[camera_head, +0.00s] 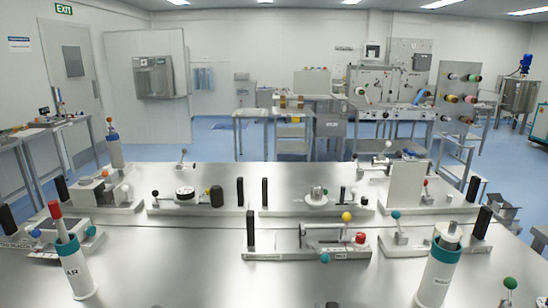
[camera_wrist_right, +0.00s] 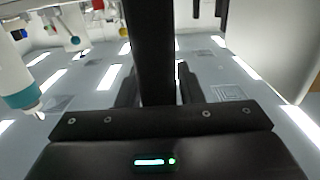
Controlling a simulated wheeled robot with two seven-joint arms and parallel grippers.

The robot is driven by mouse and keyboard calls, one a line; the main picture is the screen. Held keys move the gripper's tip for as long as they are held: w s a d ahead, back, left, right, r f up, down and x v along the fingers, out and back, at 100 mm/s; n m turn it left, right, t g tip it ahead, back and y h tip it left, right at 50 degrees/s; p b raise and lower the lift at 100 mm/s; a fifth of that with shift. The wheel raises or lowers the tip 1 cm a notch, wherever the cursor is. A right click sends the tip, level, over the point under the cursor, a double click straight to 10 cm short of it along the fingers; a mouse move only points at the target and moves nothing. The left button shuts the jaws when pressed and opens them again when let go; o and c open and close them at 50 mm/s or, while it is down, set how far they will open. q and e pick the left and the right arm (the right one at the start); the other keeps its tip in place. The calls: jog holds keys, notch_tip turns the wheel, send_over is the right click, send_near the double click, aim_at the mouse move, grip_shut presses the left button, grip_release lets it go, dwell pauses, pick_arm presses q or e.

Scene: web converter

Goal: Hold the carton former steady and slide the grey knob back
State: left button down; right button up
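Several small bench fixtures stand on the steel table (camera_head: 190,262); their labels are too small to read, so I cannot tell which is the carton former. Grey ball knobs show on a fixture at the back left (camera_head: 183,152) and one at the back right (camera_head: 388,144). Only a small dark tip of what looks like my right gripper (camera_head: 333,304) shows at the bottom edge of the head view, apart from the fixtures. In the right wrist view a black bar rises from my gripper body (camera_wrist_right: 160,125); whether the fingers are apart is unclear. My left gripper is not seen.
White cylinders with teal bands stand at front left (camera_head: 75,262) and front right (camera_head: 440,265). The front middle fixture (camera_head: 310,240) has yellow, red and teal parts. Black upright posts flank several fixtures. A green knob (camera_head: 510,284) is at lower right.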

jog(key=shift+o, duration=1.1)
jog(key=shift+r, duration=0.15)
jog(key=shift+o, duration=0.2)
jog(key=shift+r, duration=0.1)
jog(key=shift+s, duration=0.1)
jog(key=s, duration=1.1)
jog(key=shift+s, duration=0.4)
